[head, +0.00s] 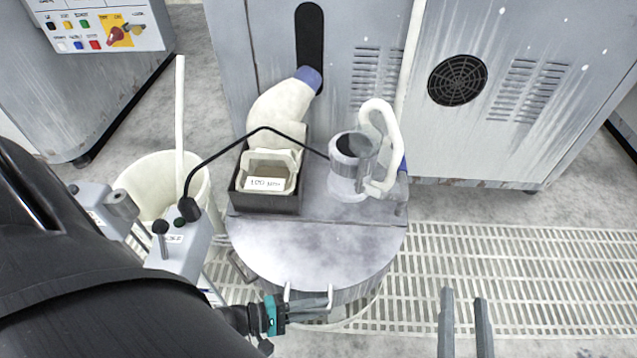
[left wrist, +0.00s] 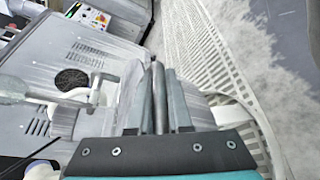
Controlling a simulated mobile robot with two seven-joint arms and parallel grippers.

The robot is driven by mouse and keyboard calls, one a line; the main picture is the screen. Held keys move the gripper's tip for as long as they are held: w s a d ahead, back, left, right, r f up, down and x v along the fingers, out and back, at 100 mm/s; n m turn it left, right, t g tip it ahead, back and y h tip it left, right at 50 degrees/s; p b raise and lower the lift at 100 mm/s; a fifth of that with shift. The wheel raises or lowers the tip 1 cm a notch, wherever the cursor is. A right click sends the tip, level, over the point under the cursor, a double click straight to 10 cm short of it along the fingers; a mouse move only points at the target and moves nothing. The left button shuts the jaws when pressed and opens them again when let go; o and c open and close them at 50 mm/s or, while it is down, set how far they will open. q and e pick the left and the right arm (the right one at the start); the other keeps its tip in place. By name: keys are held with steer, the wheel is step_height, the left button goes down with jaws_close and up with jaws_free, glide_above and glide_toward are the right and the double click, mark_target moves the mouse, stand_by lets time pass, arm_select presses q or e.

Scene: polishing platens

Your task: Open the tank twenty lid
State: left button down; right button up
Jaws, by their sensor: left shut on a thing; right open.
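The tank (head: 356,291) is a round vessel in the middle of the head view. Its grey half-round lid (head: 310,248) covers the front part and looks flat; I cannot tell whether its front edge is slightly raised. A light handle (head: 287,291) stands at the lid's front edge. My left gripper (head: 322,303) is at this handle and shut on it. My right gripper (head: 464,312) is open and empty, above the grating to the right of the tank.
On the tank's rear plate stand a pump (head: 351,160) with a white hose (head: 385,150) and a dark box (head: 264,200) holding a labelled container. A white bucket (head: 150,180) stands left. Grey cabinets (head: 500,110) block the back. Floor grating (head: 530,270) lies clear at right.

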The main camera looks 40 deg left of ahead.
stand_by(0.8)
arm_select(q)
steer(key=shift+a+r+p, duration=0.15)
steer(key=shift+r+p, duration=0.95)
steer(key=shift+r, duration=0.3)
arm_select(e)
steer(key=shift+w+d+f+n+g+h, duration=0.2)
steer(key=shift+w+d+f+g+h, duration=0.15)
steer(key=shift+d+f+g, duration=0.45)
steer(key=shift+w+d+f+n+g+h, duration=0.2)
steer(key=shift+d+f+g+h, duration=0.2)
steer(key=shift+g, duration=0.7)
arm_select(q)
steer(key=c, duration=0.8)
jaws_free()
steer(key=shift+c, duration=0.2)
arm_select(e)
steer(key=shift+a, duration=0.1)
arm_select(q)
steer(key=v, duration=1.5)
arm_select(e)
steer(key=shift+s+d+f+g+h, duration=0.1)
steer(key=shift+d+f+g+h, duration=0.15)
steer(key=shift+d+g, duration=0.25)
